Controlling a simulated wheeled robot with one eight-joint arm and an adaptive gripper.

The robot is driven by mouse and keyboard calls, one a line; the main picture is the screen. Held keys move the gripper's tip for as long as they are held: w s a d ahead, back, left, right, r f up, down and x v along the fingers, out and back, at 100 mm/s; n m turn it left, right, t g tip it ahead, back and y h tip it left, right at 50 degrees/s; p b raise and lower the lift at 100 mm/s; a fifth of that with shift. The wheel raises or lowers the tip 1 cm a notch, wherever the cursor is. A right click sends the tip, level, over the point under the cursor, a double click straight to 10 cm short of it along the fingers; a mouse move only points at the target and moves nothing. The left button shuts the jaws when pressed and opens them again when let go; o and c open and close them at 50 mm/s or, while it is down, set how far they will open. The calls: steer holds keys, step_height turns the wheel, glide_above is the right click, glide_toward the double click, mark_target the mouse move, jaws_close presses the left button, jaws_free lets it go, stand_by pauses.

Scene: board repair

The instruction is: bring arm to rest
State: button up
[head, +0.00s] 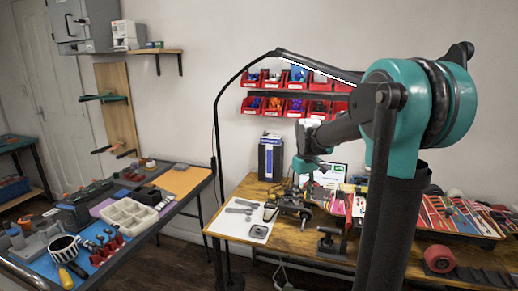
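My arm (425,105), teal and black, fills the right side of the head view. Its upper link reaches left and down to a teal wrist (306,165) above the wooden workbench. My gripper's end, below the wrist, is small and blends with dark items on the bench. I cannot make out its fingers, whether they are open or shut, or whether they hold anything.
Red bins (273,105) hang behind. A cluttered blue-topped table (37,270) stands left. Floor shows between the tables.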

steer(key=s+d+f+m+t, duration=0.1)
steer(key=s+f+m+t, duration=0.1)
steer(key=s+f, duration=0.5)
steer(key=s+d+f+m+t, duration=0.2)
steer(key=s+f, duration=0.5)
steer(key=s, duration=0.8)
steer(key=shift+s+f+m, duration=0.15)
steer(key=shift+s+m, duration=0.2)
steer(key=shift+m, duration=0.45)
